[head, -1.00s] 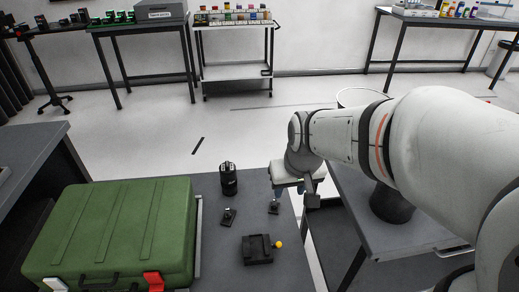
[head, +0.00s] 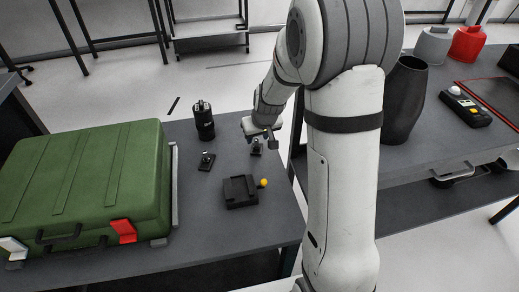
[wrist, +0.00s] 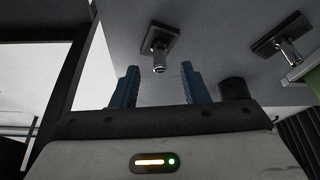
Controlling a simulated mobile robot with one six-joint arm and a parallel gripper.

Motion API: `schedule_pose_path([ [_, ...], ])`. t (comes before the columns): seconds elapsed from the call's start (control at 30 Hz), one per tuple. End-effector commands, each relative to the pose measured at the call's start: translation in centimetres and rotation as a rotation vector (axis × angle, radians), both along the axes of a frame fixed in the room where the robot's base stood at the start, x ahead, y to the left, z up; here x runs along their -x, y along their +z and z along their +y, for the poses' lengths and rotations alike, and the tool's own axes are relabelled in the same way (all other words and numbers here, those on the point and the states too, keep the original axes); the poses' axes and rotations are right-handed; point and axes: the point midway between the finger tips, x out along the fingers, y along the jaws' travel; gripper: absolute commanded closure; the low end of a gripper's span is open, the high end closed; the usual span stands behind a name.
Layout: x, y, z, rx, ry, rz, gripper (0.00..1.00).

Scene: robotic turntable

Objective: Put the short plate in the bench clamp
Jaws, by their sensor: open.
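The bench clamp (head: 240,191) is a black block with a yellow knob, on the grey table in the head view. Two small dark square plates with upright metal posts stand behind it, a left one (head: 206,161) and a right one (head: 256,147); I cannot tell which is the short plate. My gripper (head: 258,140) is open and empty at the right piece. In the wrist view, its blue fingers (wrist: 159,66) point towards the right piece (wrist: 159,40), whose post shows in the gap between them. The left piece (wrist: 290,40) lies off to the side.
A green case (head: 90,185) fills the table's left side. A black cylinder (head: 204,122) stands behind the small pieces.

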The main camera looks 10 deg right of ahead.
Motion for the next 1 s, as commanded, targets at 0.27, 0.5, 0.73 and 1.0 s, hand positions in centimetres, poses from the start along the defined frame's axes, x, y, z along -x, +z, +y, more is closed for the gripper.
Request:
schedule_pose_path([
  [0.27,-1.4,-3.3,0.2,-0.001,-0.001,0.002,0.59],
  [0.5,-1.5,-3.3,0.2,0.0,-0.001,0.001,0.59],
  [0.73,-1.5,-3.3,0.2,0.0,-0.002,0.002,0.77],
  [1.0,-1.5,-3.3,0.2,0.0,-0.002,0.002,0.99],
])
